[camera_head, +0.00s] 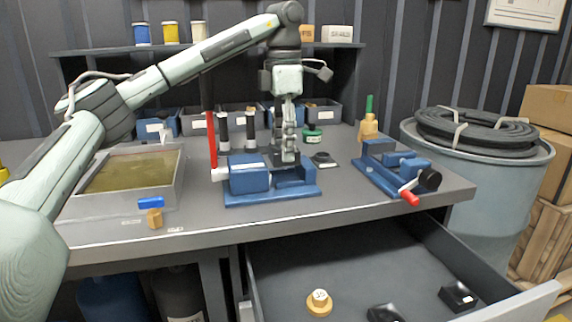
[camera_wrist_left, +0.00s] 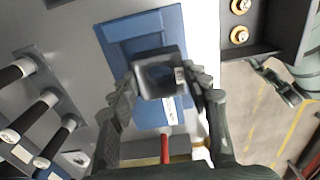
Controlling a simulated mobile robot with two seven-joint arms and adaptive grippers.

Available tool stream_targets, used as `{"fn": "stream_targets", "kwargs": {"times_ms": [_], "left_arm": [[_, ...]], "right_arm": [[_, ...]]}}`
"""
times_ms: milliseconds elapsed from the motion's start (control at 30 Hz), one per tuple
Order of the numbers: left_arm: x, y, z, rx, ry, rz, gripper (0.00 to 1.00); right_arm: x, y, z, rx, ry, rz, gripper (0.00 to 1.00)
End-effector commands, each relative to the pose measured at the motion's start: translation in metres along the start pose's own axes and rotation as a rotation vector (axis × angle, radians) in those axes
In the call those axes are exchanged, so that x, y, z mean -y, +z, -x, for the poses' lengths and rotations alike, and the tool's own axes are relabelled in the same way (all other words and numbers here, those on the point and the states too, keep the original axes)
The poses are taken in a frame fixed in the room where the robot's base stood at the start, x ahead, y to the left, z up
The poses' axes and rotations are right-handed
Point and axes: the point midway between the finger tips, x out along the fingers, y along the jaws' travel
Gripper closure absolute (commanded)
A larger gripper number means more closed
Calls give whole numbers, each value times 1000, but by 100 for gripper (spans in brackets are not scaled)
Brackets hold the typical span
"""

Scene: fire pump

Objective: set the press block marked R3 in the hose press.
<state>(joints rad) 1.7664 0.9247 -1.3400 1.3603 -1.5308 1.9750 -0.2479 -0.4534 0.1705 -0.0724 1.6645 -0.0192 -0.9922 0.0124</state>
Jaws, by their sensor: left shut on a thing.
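My left gripper (camera_head: 287,150) points down over the blue press (camera_head: 250,178) with the upright red lever (camera_head: 212,140) on the bench. In the left wrist view, the left gripper (camera_wrist_left: 162,92) is shut on a dark square block (camera_wrist_left: 158,72), with a hollow in its face and a small pale label on one side. I cannot read the label. The blue press (camera_wrist_left: 150,28) lies behind the block in that view; contact between them cannot be told. In the head view, the fingers largely hide the block. Part of what looks like my right gripper (camera_wrist_left: 278,84) shows at the wrist view's right.
A blue vise-like device (camera_head: 392,168) with a red handle stands to the right. A dark flat block (camera_head: 323,160) lies between. The open drawer (camera_head: 365,262) holds a brass fitting (camera_head: 319,303) and black blocks (camera_head: 458,297). A shallow tray (camera_head: 180,190) is at left.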

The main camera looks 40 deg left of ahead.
Motion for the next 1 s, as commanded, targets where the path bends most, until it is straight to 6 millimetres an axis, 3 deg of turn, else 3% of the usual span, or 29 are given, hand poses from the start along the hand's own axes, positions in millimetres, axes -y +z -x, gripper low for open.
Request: {"fn": "stream_targets", "kwargs": {"times_ms": [233, 600, 933, 967, 1000], "left_arm": [[-23, 10, -13, 2, 1, -2, 100], [-24, 9, -53, 2, 1, 0, 100], [-24, 10, -57, 3, 1, 0, 100], [-24, 10, -57, 2, 0, 0, 50], [-24, 10, -57, 2, 1, 0, 45]], "right_arm": [[0, 12, -13, 12, 6, 20, 60], [0, 23, -23, 23, 9, 32, 60], [0, 22, -24, 21, 9, 32, 60], [0, 22, -23, 21, 9, 32, 60], [0, 21, -22, 21, 9, 32, 60]]}}
